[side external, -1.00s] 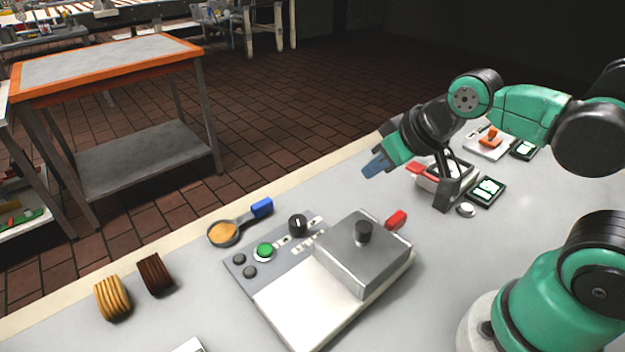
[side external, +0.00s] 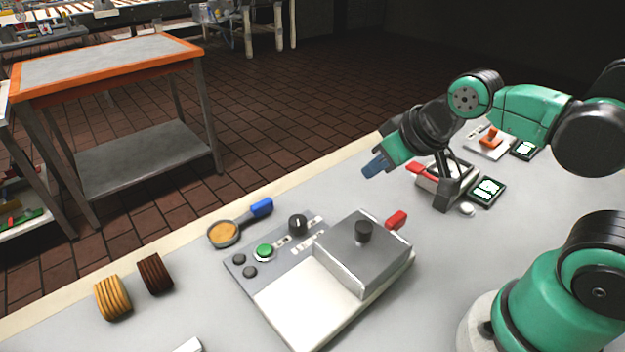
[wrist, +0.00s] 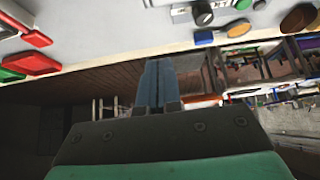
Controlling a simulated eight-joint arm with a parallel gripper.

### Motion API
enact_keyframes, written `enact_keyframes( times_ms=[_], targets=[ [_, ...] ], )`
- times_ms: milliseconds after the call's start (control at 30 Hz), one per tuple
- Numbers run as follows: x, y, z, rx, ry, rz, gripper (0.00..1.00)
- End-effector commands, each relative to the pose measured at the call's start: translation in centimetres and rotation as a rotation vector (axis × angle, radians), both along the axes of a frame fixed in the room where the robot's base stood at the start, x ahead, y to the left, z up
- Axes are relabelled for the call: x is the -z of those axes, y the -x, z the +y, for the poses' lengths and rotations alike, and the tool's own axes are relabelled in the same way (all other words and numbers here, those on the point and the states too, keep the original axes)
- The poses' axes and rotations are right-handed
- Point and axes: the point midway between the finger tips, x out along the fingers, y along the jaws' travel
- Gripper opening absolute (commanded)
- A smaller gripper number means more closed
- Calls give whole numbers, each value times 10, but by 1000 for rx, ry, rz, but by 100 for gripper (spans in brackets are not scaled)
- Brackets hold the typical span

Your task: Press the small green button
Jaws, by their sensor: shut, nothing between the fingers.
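The small green button (side external: 264,251) sits on the grey control panel (side external: 290,262) of a machine with a white base. Two dark round buttons (side external: 245,265) are to its left and a black dial (side external: 298,223) is to its upper right. In the wrist view, a green round spot (wrist: 242,4) at the top edge looks like the same button. My gripper (side external: 374,168) is in the air, up and right of the button and well apart from it. Its blue fingers are together and empty, and they also show in the wrist view (wrist: 157,78).
The machine carries a metal block (side external: 362,255) with a black knob and a red handle (side external: 396,219). A blue-handled scoop (side external: 225,233) lies behind the panel. Yellow (side external: 112,297) and brown (side external: 155,274) ridged pieces lie left. A red-handled device (side external: 447,178) stands beneath my arm.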

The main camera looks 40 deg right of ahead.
Motion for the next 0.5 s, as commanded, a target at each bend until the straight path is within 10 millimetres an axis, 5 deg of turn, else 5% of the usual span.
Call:
enact_keyframes(
  times_ms=[333,500],
  targets=[
    [0,-2,2,-25,6,-1,0],
    [-2,-18,22,-237,64,-20,0]
  ],
)
